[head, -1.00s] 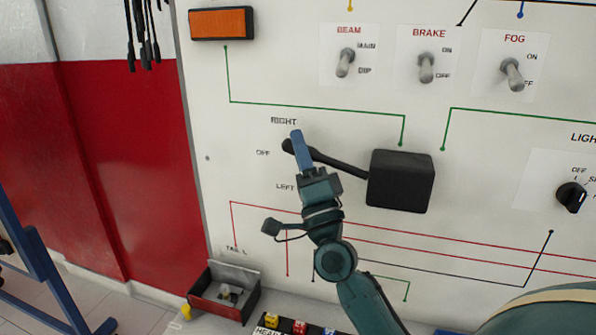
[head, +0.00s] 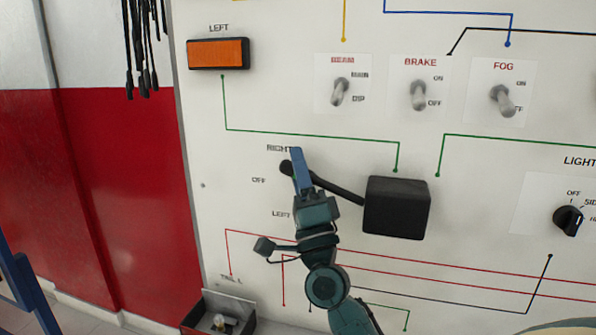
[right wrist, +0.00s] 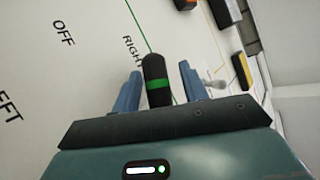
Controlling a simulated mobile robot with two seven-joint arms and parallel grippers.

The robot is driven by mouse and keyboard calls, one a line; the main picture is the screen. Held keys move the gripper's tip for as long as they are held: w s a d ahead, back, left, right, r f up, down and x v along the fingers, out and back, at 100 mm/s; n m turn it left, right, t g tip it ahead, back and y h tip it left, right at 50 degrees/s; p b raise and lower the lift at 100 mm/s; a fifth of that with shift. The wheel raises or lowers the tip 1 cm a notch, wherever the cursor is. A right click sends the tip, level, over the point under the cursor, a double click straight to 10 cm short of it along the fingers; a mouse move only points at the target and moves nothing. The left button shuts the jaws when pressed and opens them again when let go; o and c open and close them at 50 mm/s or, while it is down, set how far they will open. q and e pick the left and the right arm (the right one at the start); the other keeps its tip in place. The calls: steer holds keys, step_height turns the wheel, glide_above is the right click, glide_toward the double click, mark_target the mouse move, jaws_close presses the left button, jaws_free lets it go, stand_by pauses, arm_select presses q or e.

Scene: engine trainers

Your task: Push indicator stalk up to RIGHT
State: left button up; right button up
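The indicator stalk (head: 338,189) is a black lever that runs left from a black box (head: 398,208) on the white panel. Its rounded tip lies between the printed OFF and RIGHT marks, a little below RIGHT. My right gripper (head: 299,168) is at the tip end, with one blue finger across the stalk. In the right wrist view the stalk's tip (right wrist: 156,80), with a green band, stands between the two blue fingers. The fingers are apart, with gaps on both sides of it. My left gripper is not in view.
An orange LEFT lamp (head: 218,54) is at the panel's upper left. BEAM (head: 341,92), BRAKE (head: 418,96) and FOG (head: 501,100) toggles sit above the stalk. A rotary light knob (head: 568,220) is at right. A small open box (head: 218,314) is at lower left. Black cables (head: 140,50) hang at left.

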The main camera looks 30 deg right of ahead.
steer(key=shift+f+y, duration=0.1)
steer(key=shift+y, duration=0.2)
steer(key=shift+s+f, duration=0.15)
steer(key=shift+f, duration=0.1)
arm_select(q)
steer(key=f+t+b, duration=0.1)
steer(key=b, duration=0.3)
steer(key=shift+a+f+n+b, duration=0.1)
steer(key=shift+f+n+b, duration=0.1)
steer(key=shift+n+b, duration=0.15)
arm_select(e)
steer(key=v, duration=1.2)
steer(key=shift+f, duration=0.2)
steer(key=shift+s+a, duration=0.1)
